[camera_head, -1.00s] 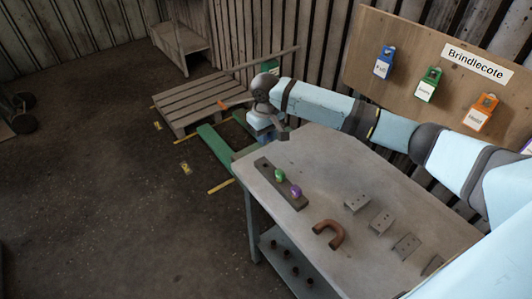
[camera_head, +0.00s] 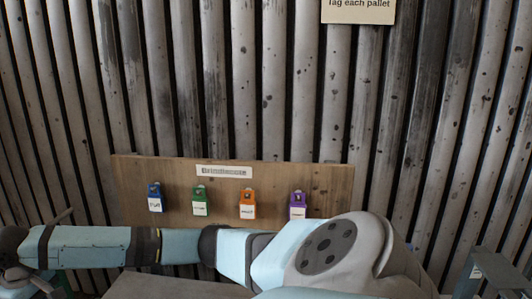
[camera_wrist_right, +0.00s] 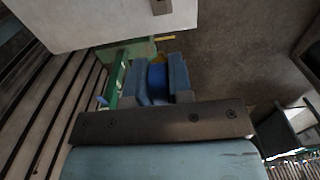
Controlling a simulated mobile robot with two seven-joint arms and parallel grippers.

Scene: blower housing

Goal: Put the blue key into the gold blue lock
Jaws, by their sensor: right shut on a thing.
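A blue lock (camera_head: 155,190) hangs at the left end of a row of locks on the wooden board. Its label is too blurred to read, and no gold part is clear. My right gripper (camera_wrist_right: 160,70) is shut on a blue thing (camera_wrist_right: 157,84), likely the blue key, which is mostly hidden between the fingers. In the head view my right arm stretches left below the board, and the gripper is not clearly visible at the lower left edge. My left gripper is in no view.
The board (camera_head: 135,185) also bears a green lock (camera_head: 200,196), an orange lock (camera_head: 247,200) and a purple lock (camera_head: 298,202), against a corrugated wall. The grey table (camera_wrist_right: 110,18) shows at the top of the wrist view, with floor beyond it.

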